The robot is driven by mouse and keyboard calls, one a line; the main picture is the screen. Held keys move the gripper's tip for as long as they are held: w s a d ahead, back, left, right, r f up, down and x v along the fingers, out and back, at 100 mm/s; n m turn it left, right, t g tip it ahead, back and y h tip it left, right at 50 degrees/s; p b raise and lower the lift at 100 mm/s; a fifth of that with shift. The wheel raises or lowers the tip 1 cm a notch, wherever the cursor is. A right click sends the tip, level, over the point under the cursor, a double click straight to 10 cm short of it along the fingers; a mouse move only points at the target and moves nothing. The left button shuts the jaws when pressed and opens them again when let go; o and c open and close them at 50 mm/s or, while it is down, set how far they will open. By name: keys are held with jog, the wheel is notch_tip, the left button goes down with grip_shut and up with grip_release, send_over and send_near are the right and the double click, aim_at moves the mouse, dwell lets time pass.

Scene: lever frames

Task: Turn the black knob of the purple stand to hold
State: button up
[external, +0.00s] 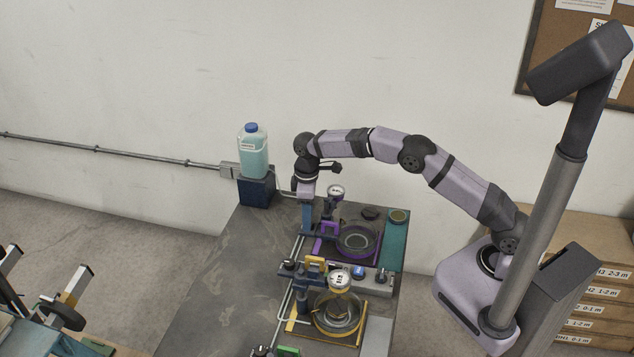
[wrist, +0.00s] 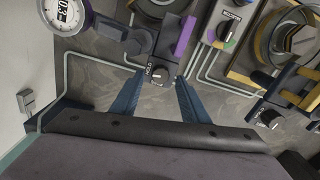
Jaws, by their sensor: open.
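The purple stand (external: 318,247) is on the table below my gripper in the external view, with a round glass dish and a gauge. Its purple handle (wrist: 184,36) shows in the wrist view. The black knob (wrist: 158,74) sits on a dark block beside that handle, with a small white label that seems to read HOLD. Its exact pointer direction is too small to tell. My gripper (wrist: 159,80) is open, with one blue finger on each side of the knob; I cannot tell whether they touch it. In the external view my gripper (external: 307,218) points down at the stand's left side and hides the knob.
A yellow stand (external: 337,328) with its own gauge and dish is nearer the camera; its knob (wrist: 269,118) is at right in the wrist view. A grey selector block (external: 379,283) lies between the stands. A bottle (external: 253,155) stands at the back left. The table's left part is clear.

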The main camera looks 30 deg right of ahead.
jog(key=shift+r+b, duration=0.85)
jog(key=shift+r, duration=2.25)
jog(key=shift+d+r, duration=0.2)
jog(key=shift+d, duration=0.3)
jog(key=s+d+m, duration=0.2)
jog(key=s+d, duration=0.2)
jog(key=d, duration=0.4)
jog(key=s+d+m, duration=0.3)
jog(key=s+d, duration=0.1)
jog(key=d, duration=0.5)
jog(key=s+d+f+m, duration=0.2)
jog(key=s+d, duration=0.3)
jog(key=s, duration=0.4)
jog(key=s+d+f+m, duration=0.3)
jog(key=s+d+m, duration=0.1)
jog(key=s, duration=0.5)
jog(key=shift+s+d+f, duration=0.35)
jog(key=shift+s+d, duration=0.05)
jog(key=shift+d, duration=0.35)
